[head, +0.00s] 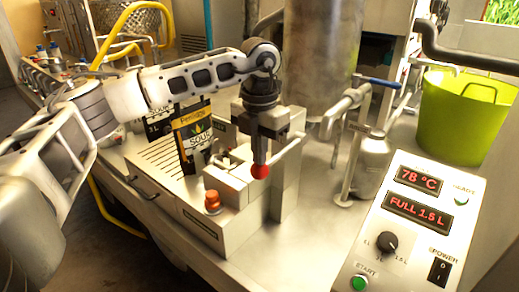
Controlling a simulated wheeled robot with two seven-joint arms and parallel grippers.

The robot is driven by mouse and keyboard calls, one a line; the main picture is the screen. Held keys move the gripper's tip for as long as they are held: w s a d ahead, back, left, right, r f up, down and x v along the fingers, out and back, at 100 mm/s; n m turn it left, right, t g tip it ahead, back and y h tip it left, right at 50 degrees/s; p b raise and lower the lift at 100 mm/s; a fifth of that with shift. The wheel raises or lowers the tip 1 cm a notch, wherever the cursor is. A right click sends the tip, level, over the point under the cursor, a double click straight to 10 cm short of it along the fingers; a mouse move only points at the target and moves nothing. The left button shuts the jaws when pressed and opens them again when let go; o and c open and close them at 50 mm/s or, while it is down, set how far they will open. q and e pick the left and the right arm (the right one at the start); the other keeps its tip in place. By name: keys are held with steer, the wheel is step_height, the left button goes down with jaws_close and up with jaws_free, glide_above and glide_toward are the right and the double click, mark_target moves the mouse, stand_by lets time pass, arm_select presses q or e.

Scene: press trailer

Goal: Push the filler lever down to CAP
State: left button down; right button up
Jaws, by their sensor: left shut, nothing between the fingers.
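The filler lever is a pale metal rod ending in a red ball knob (260,172). No CAP marking is readable. My right gripper is not in view.
A control panel (412,225) at right reads 78 °C and FULL 1.5 L. A steel tank (322,60), blue-handled valve (378,82) and green tub (462,125) stand behind.

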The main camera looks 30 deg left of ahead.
mark_target(262, 172)
arm_select(q)
steer(key=shift+f+b, duration=0.45)
steer(key=shift+f, duration=0.4)
steer(key=shift+f+b, duration=0.3)
steer(key=shift+f, duration=0.1)
steer(key=shift+w+f+b, duration=0.25)
steer(key=shift+f+b, duration=0.25)
steer(key=shift+f, duration=0.35)
steer(key=shift+w+f+b, duration=0.3)
steer(key=shift+f+b, duration=0.3)
steer(key=shift+f, duration=0.35)
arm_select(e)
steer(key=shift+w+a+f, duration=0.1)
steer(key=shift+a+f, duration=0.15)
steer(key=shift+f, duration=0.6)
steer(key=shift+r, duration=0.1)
